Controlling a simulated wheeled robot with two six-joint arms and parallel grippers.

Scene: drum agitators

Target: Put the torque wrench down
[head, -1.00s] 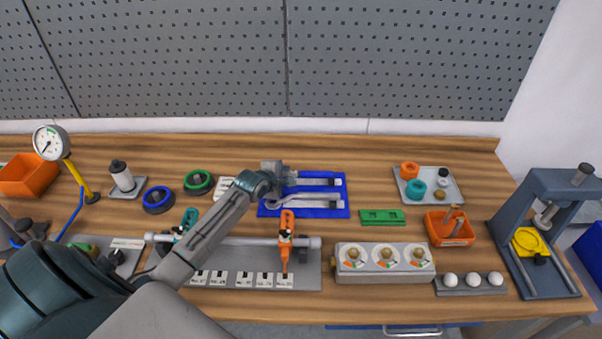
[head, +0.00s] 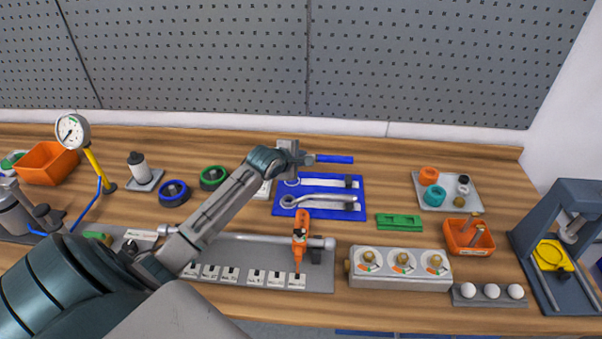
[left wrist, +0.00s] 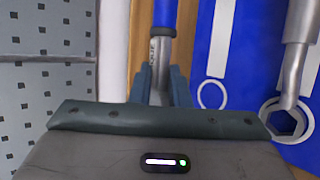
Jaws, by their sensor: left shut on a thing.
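The torque wrench (head: 335,160) has a blue handle and a silver shaft. My left gripper (head: 290,153) is shut on its silver part, with the handle pointing right. In the left wrist view the shaft (left wrist: 160,58) sits between my fingers (left wrist: 160,85). The wrench appears over the wood just behind the blue tool mat (head: 283,210); its exact height is hard to tell. The mat has a bare white wrench outline (head: 325,182). My right gripper is not in view.
A silver ring-ended spanner (head: 325,202) lies on the front of the mat. A green block (head: 400,222) and a grey gauge block (head: 400,265) stand to the right. Green (head: 213,178) and blue (head: 174,193) rings are left. The grey pegboard (head: 430,60) rises behind.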

